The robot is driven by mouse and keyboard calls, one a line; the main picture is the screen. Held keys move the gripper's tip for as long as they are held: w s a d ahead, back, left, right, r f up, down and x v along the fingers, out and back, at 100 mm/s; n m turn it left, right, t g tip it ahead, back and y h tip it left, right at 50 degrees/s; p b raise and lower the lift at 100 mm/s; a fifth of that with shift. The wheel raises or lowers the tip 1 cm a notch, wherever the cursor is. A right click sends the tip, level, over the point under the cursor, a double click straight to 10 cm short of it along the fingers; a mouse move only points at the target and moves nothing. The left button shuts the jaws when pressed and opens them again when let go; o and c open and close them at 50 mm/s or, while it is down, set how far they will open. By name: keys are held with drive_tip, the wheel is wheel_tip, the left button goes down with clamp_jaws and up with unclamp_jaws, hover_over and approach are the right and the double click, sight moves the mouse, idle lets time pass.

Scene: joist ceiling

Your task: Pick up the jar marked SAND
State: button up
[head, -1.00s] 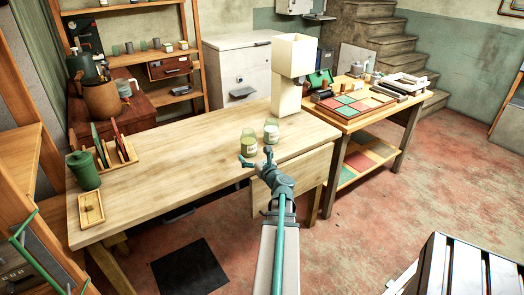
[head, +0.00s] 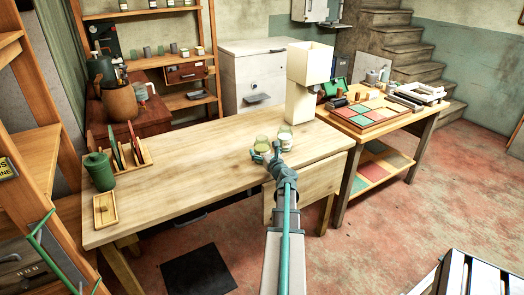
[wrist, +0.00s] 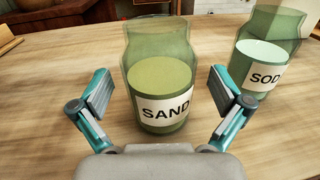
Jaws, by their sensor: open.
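The jar marked SAND (wrist: 160,85) is a greenish glass jar with a white label, standing upright on the wooden table. In the wrist view it stands between the two open fingers of my gripper (wrist: 163,100), with room on both sides. In the head view the SAND jar (head: 262,144) is partly hidden by my gripper (head: 270,155). A second jar (wrist: 265,52), its label showing "SOD", stands to the right of it; it also shows in the head view (head: 285,138).
A green lidded canister (head: 99,171), a rack with upright boards (head: 128,158) and a small wooden tray (head: 105,210) are at the table's left. The table's middle is clear.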

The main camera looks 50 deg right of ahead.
drive_tip(key=shift+w+d, duration=0.3)
drive_tip(key=shift+w, duration=0.3)
drive_tip(key=c, duration=1.3)
drive_tip(key=shift+c, duration=1.1)
drive_tip(key=shift+r, duration=0.2)
